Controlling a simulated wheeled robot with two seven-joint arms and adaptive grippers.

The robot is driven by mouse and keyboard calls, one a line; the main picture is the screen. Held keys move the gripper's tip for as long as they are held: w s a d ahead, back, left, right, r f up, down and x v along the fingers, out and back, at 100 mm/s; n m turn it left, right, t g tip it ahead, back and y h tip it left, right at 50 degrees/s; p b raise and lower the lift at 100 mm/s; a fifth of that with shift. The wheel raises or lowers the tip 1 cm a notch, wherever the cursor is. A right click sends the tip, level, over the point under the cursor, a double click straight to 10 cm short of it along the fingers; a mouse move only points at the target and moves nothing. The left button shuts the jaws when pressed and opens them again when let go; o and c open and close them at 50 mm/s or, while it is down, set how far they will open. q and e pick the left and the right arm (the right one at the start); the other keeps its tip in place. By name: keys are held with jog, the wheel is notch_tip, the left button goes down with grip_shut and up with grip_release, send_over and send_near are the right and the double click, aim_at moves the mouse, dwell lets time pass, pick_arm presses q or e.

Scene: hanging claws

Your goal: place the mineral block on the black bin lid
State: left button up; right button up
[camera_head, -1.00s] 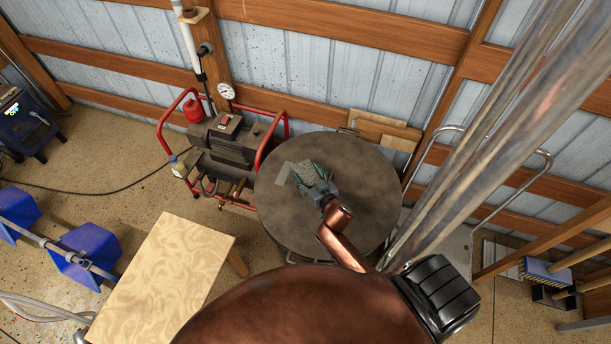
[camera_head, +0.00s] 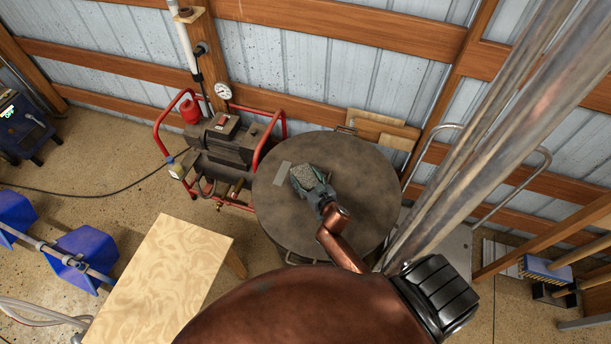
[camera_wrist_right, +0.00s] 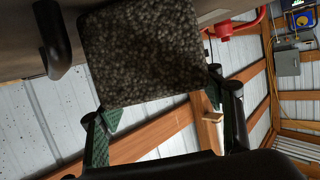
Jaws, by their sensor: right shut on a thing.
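The mineral block (camera_head: 305,177) is a grey, speckled, rough block over the left part of the round dark bin lid (camera_head: 355,165). In the right wrist view the block (camera_wrist_right: 140,50) sits large between the fingers, with the lid's dark surface (camera_wrist_right: 20,40) at the upper left. My right gripper (camera_head: 315,184) is shut on the block. I cannot tell whether the block touches the lid. A grey strip (camera_head: 281,175) lies on the lid just left of the block. My left gripper is not in view.
A red-framed compressor (camera_head: 225,145) stands close at the lid's left. A pale wooden table (camera_head: 160,280) is at the lower left. Metal tubing (camera_head: 535,165) and the wall lie right and behind. The lid's right side is clear.

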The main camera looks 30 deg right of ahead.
jog(key=shift+w+r, duration=0.1)
jog(key=shift+r, duration=0.05)
jog(key=o, duration=2.1)
jog(key=shift+f, duration=0.25)
jog(key=shift+r, duration=0.1)
jog(key=shift+s+r, duration=0.2)
jog(key=shift+r, duration=0.1)
jog(key=p+v, duration=0.1)
jog(key=v, duration=1)
jog(key=shift+s, duration=0.4)
